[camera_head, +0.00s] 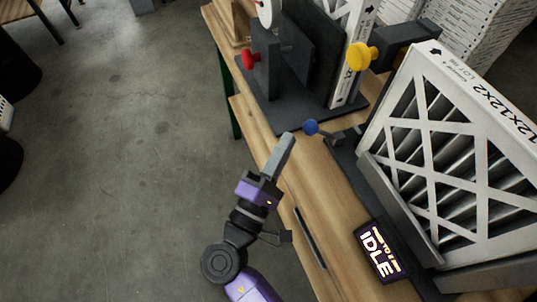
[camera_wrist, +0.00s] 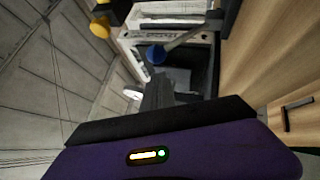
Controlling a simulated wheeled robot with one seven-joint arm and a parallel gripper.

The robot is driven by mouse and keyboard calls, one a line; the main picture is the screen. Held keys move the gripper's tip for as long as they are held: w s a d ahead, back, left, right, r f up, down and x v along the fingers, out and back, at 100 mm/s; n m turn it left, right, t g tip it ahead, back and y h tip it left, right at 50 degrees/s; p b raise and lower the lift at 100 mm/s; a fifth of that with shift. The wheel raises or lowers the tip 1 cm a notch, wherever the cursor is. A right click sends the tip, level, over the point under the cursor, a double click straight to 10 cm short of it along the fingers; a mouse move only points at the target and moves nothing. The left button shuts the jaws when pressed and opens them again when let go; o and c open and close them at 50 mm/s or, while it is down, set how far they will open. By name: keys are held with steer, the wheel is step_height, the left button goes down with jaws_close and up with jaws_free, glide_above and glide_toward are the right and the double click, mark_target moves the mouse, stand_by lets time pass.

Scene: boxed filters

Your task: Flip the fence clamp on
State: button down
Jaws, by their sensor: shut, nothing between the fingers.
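A lever with a blue ball knob (camera_head: 311,127) sticks out from a dark mount at the bench edge, beside the dark rail along the boxed filter (camera_head: 440,150). It looks like the fence clamp, though no label shows. In the wrist view the blue knob (camera_wrist: 155,54) is just beyond my fingertips, with its grey lever running up to the right. My gripper (camera_head: 287,140) is shut and empty, its fingers pointing up toward the bench, just left of the knob. It also shows in the wrist view (camera_wrist: 158,88). The fingers appear apart from the knob.
A yellow knob (camera_head: 361,55) and a red knob (camera_head: 251,59) sit on dark fixtures farther back. A small display (camera_head: 380,250) reads "IDLE" on the wooden bench (camera_head: 315,185). Stacked white boxes stand behind. Open concrete floor (camera_head: 120,150) lies to the left.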

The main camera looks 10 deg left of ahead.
steer(key=shift+w+d+r, duration=0.3)
steer(key=shift+w+d, duration=0.05)
steer(key=shift+d, duration=0.35)
steer(key=shift+r, duration=0.1)
steer(key=w+d+r+m+g+p, duration=0.2)
steer(key=w+d+r+p, duration=0.3)
steer(key=d+r+p, duration=0.1)
steer(key=shift+w+d+r+p, duration=0.15)
steer(key=shift+d+r+p, duration=0.25)
steer(key=shift+d+r, duration=0.35)
steer(key=shift+d+f, duration=0.1)
stand_by(0.4)
